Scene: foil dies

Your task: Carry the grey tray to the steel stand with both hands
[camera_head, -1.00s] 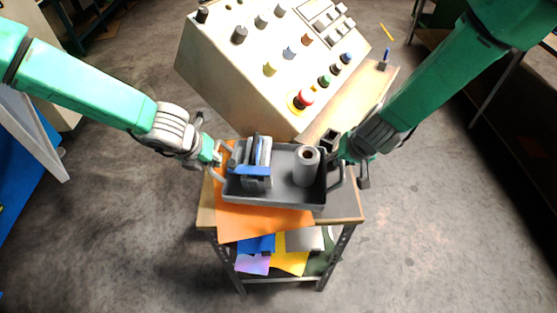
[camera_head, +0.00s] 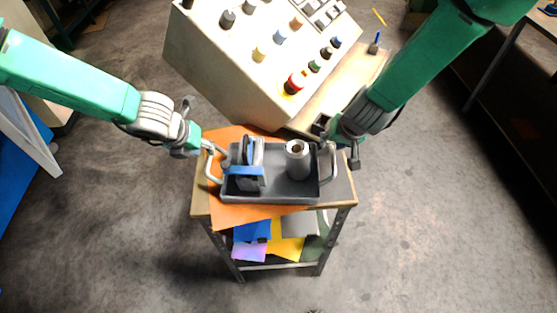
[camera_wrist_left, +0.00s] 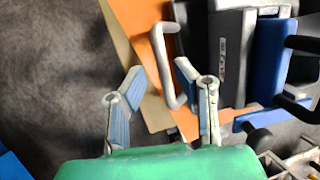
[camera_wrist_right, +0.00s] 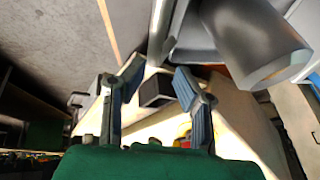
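I cannot tell which piece is the steel stand.
A pale control console (camera_head: 240,75) with knobs and a red button stands directly behind the tray. The cart's orange sheet (camera_head: 245,213) hangs over its front edge, and coloured sheets lie on its lower shelf (camera_head: 285,247). Open floor lies to both sides.

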